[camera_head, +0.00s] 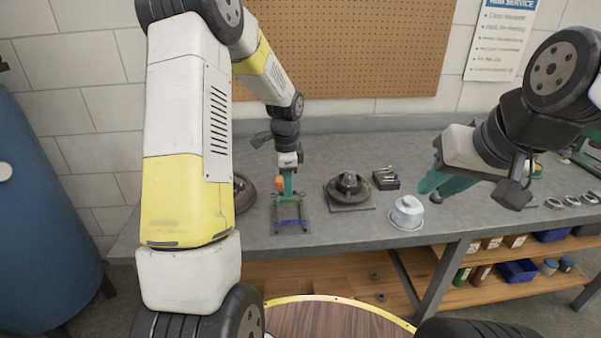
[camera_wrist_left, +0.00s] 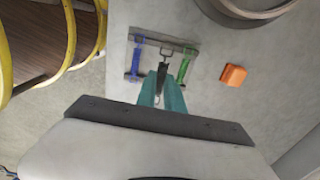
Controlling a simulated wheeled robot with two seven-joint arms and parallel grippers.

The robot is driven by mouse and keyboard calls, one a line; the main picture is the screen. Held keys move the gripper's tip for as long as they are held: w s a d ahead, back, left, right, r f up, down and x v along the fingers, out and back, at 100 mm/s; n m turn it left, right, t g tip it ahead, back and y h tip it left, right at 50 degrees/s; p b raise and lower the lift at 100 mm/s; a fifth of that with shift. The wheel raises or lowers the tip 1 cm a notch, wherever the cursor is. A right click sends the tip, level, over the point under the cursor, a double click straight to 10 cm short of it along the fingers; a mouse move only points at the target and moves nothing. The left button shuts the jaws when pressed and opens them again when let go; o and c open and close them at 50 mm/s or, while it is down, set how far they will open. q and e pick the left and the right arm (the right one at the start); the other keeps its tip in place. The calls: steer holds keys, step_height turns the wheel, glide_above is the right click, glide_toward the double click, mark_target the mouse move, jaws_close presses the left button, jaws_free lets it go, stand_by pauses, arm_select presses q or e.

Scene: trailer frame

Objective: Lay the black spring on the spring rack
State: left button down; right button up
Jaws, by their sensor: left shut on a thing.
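The spring rack (camera_head: 278,228) is a small dark frame on the grey bench; it also shows in the left wrist view (camera_wrist_left: 180,43). A blue spring (camera_wrist_left: 138,57) and a green spring (camera_wrist_left: 185,65) lie on it, apart from each other. My left gripper (camera_head: 288,190) points down at the rack. In the wrist view its teal fingers (camera_wrist_left: 162,92) are shut on the black spring (camera_wrist_left: 162,70), seen between the blue and green springs. Whether the black spring touches the rack cannot be told. My right gripper (camera_head: 430,183) hangs above the bench at the right; its finger gap is unclear.
An orange block (camera_wrist_left: 233,75) stands beside the rack. A dark hub on a plate (camera_head: 349,188), a white-blue domed part (camera_head: 407,212) and a small black tray (camera_head: 386,179) stand to the right. A round dark part (camera_head: 243,192) lies left, partly behind my arm.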

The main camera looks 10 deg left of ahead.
arm_select(q)
steer(key=shift+d+f, duration=0.1)
steer(key=shift+f, duration=2.4)
steer(key=shift+f, duration=0.7)
stand_by(0.7)
steer(key=c, duration=1.4)
jaws_free()
steer(key=c, duration=0.3)
